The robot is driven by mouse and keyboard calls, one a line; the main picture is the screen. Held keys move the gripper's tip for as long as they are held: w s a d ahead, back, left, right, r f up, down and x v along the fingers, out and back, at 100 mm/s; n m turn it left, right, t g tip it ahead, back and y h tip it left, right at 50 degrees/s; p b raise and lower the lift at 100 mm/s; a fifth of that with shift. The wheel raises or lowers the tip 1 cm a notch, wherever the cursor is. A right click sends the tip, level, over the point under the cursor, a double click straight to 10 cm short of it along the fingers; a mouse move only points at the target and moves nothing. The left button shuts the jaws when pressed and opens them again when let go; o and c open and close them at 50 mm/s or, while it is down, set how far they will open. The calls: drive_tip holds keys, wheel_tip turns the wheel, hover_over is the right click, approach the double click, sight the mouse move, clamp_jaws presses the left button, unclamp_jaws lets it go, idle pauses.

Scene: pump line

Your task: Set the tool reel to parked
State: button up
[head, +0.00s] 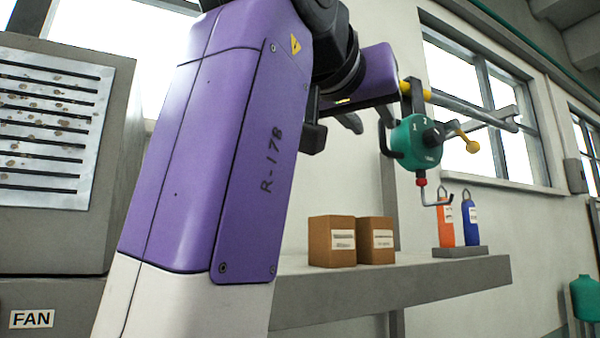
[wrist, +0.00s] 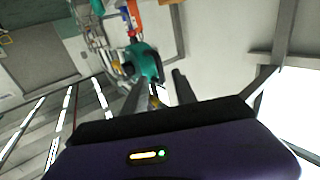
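The tool reel (head: 417,143) is a teal round body hanging from a bracket on a grey rail, with a black centre knob, white numerals and a yellow-ended crank at its right. A red collar and a metal hook hang below it. In the wrist view the reel (wrist: 146,60) shows just beyond my fingertips. My gripper (head: 369,122) is to the left of the reel in the head view, partly hidden by my arm. In the wrist view its two dark fingers (wrist: 157,88) are apart with nothing visibly held. I cannot read the reel's setting.
A grey shelf (head: 400,288) below carries two brown boxes (head: 332,241), an orange bottle (head: 446,222) and a blue bottle (head: 470,220) on a small stand. A fan cabinet (head: 55,150) stands at the left. Windows line the wall behind the reel.

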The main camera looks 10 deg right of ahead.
sight(381, 133)
drive_tip(key=shift+p+x, duration=0.65)
drive_tip(key=shift+x, duration=1.75)
clamp_jaws()
